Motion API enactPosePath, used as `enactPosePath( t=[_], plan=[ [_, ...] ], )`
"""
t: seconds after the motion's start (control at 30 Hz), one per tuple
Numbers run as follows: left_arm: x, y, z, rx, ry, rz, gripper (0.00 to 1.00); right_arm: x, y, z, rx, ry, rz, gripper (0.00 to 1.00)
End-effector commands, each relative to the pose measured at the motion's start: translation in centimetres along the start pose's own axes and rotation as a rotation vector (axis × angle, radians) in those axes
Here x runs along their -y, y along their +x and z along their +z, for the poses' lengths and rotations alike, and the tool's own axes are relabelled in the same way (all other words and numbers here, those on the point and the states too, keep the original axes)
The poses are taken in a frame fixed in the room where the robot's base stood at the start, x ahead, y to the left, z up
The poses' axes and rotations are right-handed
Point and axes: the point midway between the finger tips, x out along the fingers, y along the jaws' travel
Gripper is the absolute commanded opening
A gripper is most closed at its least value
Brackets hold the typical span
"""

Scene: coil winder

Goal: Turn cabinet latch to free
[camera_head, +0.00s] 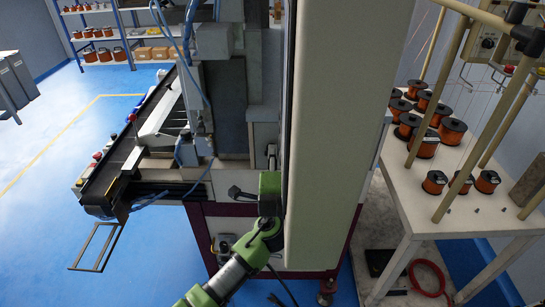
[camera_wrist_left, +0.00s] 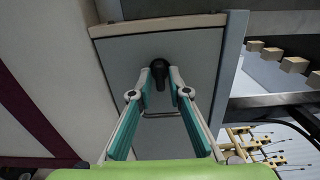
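The latch (camera_wrist_left: 159,68) is a small dark knob on a grey cabinet panel (camera_wrist_left: 190,55) in the left wrist view. My left gripper (camera_wrist_left: 160,75) has its two teal-and-grey fingers converged on either side of the knob, and the knob fills the gap between the tips. In the head view, my left gripper (camera_head: 271,158) reaches the grey box at the machine's side, beyond the green wrist. The latch is too small or hidden to make out there. My right gripper is in neither view.
A tall cream cabinet column (camera_head: 340,130) stands close to the right of my left arm. A white table (camera_head: 395,180) with several copper wire spools is farther right. A conveyor (camera_head: 125,165) with a thin frame jutting out lies left. Blue floor is free at the far left.

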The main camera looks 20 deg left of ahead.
Motion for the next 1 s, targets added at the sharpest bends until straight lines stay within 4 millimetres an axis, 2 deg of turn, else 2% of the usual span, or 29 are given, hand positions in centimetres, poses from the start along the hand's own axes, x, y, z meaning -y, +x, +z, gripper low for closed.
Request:
enactPosePath(
  t=[0.33,0.47,0.57,0.8,1.0],
  plan=[
    [0.0,-0.1,0.0,0.0,-0.001,0.001,0.25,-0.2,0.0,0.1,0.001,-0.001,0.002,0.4],
    [-0.1,-1.0,-0.1,-0.001,-0.001,0.002,0.25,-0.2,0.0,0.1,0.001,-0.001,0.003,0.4],
    [-0.1,-2.6,-0.1,-0.003,-0.001,0.002,0.25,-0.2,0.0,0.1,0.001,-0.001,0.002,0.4],
    [-0.2,-7.8,-0.1,-0.002,-0.001,0.004,0.25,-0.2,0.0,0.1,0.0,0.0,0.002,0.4],
    [-0.1,-10.9,-0.1,-0.001,-0.001,0.002,0.25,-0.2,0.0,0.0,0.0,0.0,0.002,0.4]
  ],
)
